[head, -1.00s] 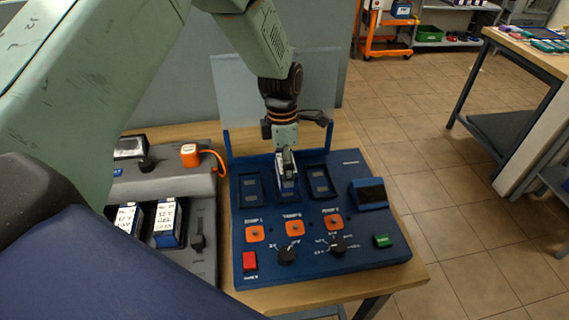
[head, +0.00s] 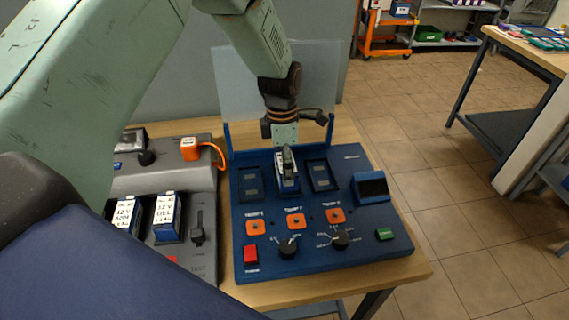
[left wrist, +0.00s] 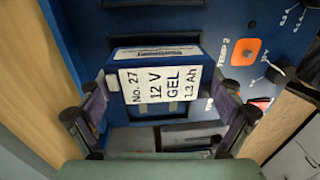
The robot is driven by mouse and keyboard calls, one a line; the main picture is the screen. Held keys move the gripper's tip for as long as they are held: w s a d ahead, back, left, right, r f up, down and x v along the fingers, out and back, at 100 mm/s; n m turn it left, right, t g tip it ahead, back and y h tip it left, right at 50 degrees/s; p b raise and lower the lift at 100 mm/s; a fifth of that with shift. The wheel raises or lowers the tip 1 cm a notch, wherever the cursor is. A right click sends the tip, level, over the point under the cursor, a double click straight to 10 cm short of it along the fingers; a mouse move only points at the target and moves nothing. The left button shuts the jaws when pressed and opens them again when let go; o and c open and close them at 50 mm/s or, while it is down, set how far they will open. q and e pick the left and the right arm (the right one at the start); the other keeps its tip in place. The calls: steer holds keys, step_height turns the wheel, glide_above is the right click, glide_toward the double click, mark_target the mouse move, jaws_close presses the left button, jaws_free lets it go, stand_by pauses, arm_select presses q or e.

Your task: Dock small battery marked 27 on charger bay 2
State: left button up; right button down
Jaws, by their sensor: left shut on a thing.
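In the head view my left gripper (head: 288,160) is over the middle bay of the blue charger (head: 300,265), shut on the battery (head: 287,186), which is mostly hidden. The battery is at the middle bay, in line with the middle orange pad; whether it is fully seated I cannot tell. The left bay (head: 251,187) and right bay (head: 320,174) are empty. My right gripper is not in view.
Left of the charger a grey test unit (head: 205,255) holds two batteries (head: 167,217) and an orange plug (head: 190,149) with a cable. A clear upright panel (head: 235,85) stands behind the charger. A small display (head: 371,188) sits at its right. Tiled floor lies right.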

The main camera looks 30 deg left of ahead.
arm_select(q)
steer(key=shift+w+p, duration=0.25)
steer(key=shift+p, duration=0.05)
steer(key=shift+s, duration=0.2)
steer(key=shift+w, duration=0.15)
stand_by(0.3)
steer(key=shift+p, duration=0.45)
steer(key=shift+d, duration=0.1)
steer(key=shift+f, duration=0.1)
steer(key=shift+f+b, duration=0.3)
steer(key=shift+f, duration=0.15)
steer(key=o, duration=1.4)
